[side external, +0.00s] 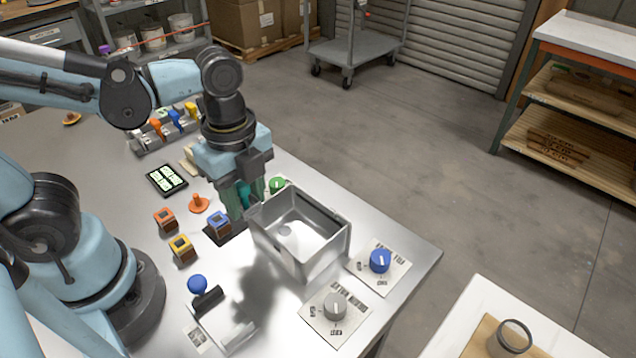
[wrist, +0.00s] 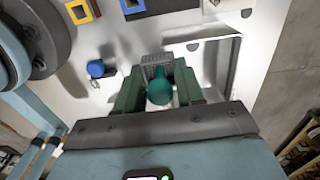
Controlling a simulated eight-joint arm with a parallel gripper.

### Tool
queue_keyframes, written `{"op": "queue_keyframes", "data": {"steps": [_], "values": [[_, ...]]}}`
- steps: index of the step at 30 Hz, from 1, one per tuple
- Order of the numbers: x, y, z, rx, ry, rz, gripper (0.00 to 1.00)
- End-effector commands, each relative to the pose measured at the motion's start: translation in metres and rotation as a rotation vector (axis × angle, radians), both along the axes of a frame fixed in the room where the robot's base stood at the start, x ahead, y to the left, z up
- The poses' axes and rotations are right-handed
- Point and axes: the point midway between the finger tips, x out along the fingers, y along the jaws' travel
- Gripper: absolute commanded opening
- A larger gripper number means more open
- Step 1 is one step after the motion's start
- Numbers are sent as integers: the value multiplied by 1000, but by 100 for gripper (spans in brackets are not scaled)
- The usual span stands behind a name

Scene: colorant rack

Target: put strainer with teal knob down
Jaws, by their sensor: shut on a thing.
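My gripper (side external: 250,198) points down at the back left edge of an open metal bin (side external: 262,238). In the wrist view its green fingers (wrist: 160,92) are closed on the teal knob (wrist: 160,90) of the strainer. The knob also shows in the side view (side external: 243,190). A grey ridged part (wrist: 155,68) shows just beyond the knob; the rest of the strainer is hidden by the fingers and the bin. I cannot tell how high it is held, or whether it touches anything.
Blue (side external: 218,224), orange (side external: 165,220) and yellow (side external: 180,248) blocks stand left of the bin. An orange-knobbed piece (side external: 198,204) and blue knob (side external: 197,284) are nearby. Blue (side external: 380,261), grey (side external: 335,306) and green (side external: 277,184) dials surround the bin. A colorant rack (side external: 150,143) stands behind.

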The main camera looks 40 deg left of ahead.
Motion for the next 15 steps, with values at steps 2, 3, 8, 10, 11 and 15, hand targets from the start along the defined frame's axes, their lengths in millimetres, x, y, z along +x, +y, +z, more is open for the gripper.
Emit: {"op": "queue_keyframes", "data": {"steps": [2,3,8,10,11,15], "values": [[9,15,-10,0,0,9,8],[13,22,-14,0,0,9,8],[27,45,-31,0,0,6,8],[32,54,-37,0,0,5,8],[34,57,-39,0,0,4,8],[39,67,-46,0,0,1,8]]}}
